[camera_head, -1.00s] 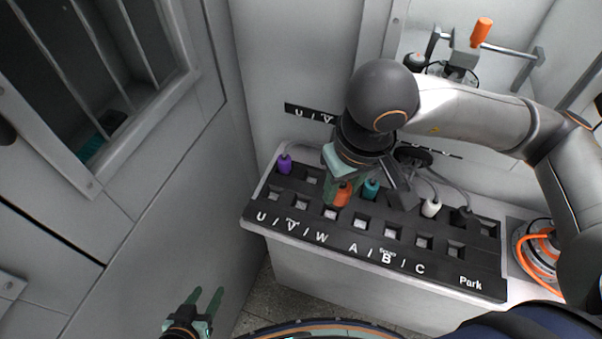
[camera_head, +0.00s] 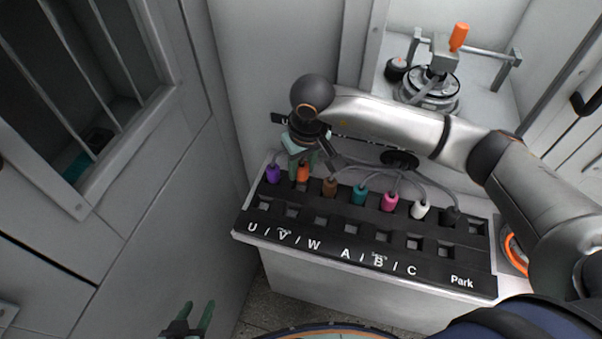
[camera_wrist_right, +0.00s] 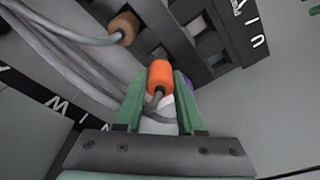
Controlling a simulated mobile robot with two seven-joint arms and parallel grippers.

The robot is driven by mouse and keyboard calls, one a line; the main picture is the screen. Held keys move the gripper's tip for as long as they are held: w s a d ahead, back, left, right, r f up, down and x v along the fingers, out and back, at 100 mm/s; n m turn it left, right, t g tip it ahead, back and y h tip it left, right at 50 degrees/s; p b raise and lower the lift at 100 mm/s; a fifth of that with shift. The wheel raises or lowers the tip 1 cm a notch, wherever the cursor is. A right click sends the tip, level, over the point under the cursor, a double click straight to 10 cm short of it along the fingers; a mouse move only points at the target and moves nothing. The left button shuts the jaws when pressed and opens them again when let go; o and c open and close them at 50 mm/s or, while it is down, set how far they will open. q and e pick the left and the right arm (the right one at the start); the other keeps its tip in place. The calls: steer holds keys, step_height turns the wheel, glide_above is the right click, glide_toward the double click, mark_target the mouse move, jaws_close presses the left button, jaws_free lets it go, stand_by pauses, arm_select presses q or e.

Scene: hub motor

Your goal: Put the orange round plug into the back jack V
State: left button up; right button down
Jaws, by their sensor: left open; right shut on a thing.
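The orange plug (camera_head: 302,173) is at the back row of the black jack panel (camera_head: 452,262), between the purple plug (camera_head: 273,174) and the brown plug (camera_head: 329,187), in line with the V label. My right gripper (camera_head: 302,162) is shut on it from above; in the right wrist view the orange plug (camera_wrist_right: 160,76) sits between both green fingers (camera_wrist_right: 158,100). Its tip points at a dark spot on the panel; I cannot tell how deep it sits. My left gripper (camera_head: 199,316) is open and empty at the bottom, away from the panel.
Teal (camera_head: 359,195), pink (camera_head: 390,201), white (camera_head: 420,210) and black (camera_head: 451,215) plugs stand along the back row, with cables behind. The front row jacks are empty. A hub motor rig (camera_head: 432,85) stands behind on the right.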

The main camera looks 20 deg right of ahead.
mark_target(301, 176)
steer(key=shift+w+f, duration=0.2)
steer(key=shift+f, duration=0.05)
steer(key=shift+w+f, duration=0.1)
steer(key=shift+f, duration=1.5)
steer(key=shift+f, duration=0.2)
steer(key=c, duration=0.5)
jaws_free()
steer(key=shift+r, duration=0.1)
steer(key=r, duration=0.4)
steer(key=s+r, duration=0.1)
steer(key=r, duration=0.7)
steer(key=shift+s+d+p, duration=0.2)
steer(key=shift+s+p, duration=0.1)
steer(key=shift+s, duration=0.1)
